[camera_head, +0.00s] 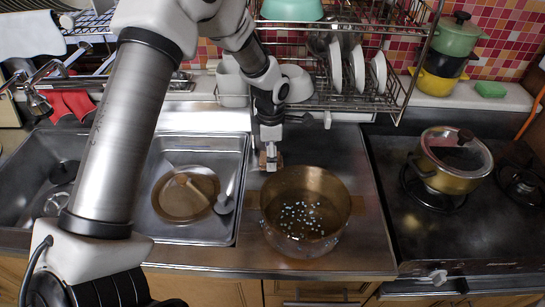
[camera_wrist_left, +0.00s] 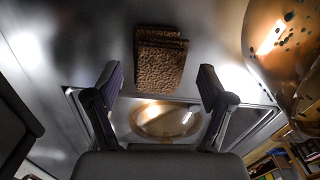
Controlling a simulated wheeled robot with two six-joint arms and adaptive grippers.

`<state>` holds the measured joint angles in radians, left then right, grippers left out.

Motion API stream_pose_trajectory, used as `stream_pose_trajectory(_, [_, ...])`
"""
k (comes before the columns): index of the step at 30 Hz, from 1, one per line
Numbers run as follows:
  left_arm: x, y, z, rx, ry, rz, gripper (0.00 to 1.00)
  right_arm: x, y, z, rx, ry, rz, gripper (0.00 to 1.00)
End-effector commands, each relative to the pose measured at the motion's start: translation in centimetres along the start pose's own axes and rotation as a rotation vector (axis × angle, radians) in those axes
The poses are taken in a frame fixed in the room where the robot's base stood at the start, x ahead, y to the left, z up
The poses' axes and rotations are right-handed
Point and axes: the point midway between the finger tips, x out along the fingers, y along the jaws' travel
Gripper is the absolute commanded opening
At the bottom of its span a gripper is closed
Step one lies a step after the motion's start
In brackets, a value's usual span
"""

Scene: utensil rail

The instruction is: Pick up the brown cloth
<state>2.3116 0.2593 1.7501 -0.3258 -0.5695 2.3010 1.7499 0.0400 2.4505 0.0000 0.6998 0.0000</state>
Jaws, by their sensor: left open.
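The brown cloth (camera_wrist_left: 160,58) is a folded, rough-textured piece lying flat on the steel counter in the left wrist view. In the head view only a small part of it (camera_head: 262,159) shows beside my gripper; the rest is hidden. My left gripper (camera_head: 271,158) points down over it behind the large pot. In the left wrist view the gripper's two fingers (camera_wrist_left: 161,75) are spread apart with nothing between them, and the cloth shows ahead of the gap. I cannot tell the exact height above the cloth. My right gripper is not in view.
A large brass-coloured pot (camera_head: 328,232) with small pale spots stands close in front of the gripper. A steel sink (camera_head: 226,148) holding a pan (camera_head: 172,203) is to the left. A dish rack (camera_head: 385,103) stands behind, and a stove with a lidded pot (camera_head: 445,182) is right.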

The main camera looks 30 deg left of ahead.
Motion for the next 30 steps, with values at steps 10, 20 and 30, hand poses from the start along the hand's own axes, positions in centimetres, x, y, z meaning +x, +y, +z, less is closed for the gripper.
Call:
stream_pose_trajectory(10, [1.8,0.0,0.0,0.000,0.000,0.001,0.81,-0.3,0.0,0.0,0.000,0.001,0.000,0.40])
stream_pose_trajectory(20, [1.9,0.0,0.0,0.000,0.000,0.001,0.17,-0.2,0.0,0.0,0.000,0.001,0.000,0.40])
stream_pose_trajectory(30, [1.2,0.0,0.0,0.000,0.000,0.001,0.16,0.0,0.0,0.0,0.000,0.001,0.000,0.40])
